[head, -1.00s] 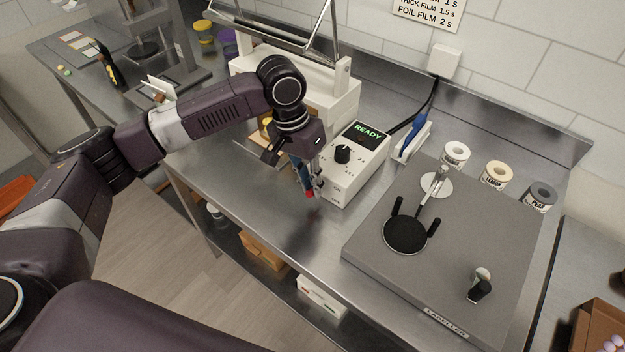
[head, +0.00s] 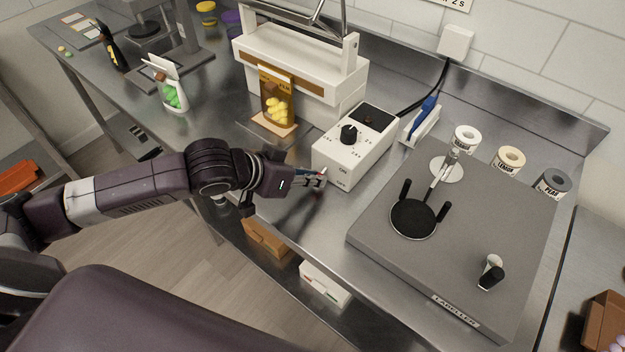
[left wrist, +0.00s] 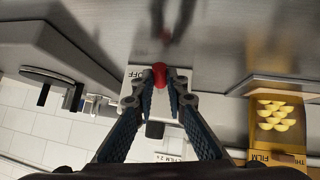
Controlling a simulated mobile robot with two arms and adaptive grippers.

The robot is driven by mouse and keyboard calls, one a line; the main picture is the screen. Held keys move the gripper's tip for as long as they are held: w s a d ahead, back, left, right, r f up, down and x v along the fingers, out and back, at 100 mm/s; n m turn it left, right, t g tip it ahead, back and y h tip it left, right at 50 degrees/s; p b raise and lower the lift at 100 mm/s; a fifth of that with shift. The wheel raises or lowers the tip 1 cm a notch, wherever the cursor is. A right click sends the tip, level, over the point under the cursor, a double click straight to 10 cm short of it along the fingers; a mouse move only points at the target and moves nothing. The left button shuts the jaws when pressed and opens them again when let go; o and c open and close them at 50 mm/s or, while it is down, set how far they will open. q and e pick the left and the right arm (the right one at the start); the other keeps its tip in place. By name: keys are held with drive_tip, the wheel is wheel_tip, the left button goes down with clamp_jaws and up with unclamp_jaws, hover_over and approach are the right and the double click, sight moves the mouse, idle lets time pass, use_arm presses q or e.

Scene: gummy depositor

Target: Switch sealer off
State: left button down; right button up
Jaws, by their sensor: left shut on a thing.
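The sealer's white control box (head: 352,152) stands on the steel bench, with a black dial (head: 348,134) on top. Its display (head: 377,118) is dark, with no lit text. ON and OFF labels show on its near face. My left gripper (head: 320,179) is at the box's front left edge, its fingers shut on a small red switch (left wrist: 160,72), which shows between the fingertips in the left wrist view. The fingers partly hide the switch in the head view, so its exact position is unclear. The white sealer (head: 295,75) stands behind. My right gripper is not in view.
A pouch of yellow gummies (head: 277,105) stands at the sealer's front. A grey labeller plate (head: 450,250) lies right of the control box. A blue tool in a white holder (head: 420,122) and several label rolls stand behind. Bench space left of my gripper is clear.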

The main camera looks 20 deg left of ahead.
use_arm(q)
drive_tip(key=shift+f+t+b, duration=0.15)
drive_tip(key=shift+t+b, duration=0.2)
drive_tip(key=shift+t, duration=0.05)
drive_tip(key=c, duration=1.9)
unclamp_jaws()
drive_tip(key=shift+c, duration=0.2)
drive_tip(key=v, duration=0.5)
drive_tip(key=shift+s+a, duration=0.2)
drive_tip(key=shift+a, duration=0.05)
drive_tip(key=shift+v, duration=1)
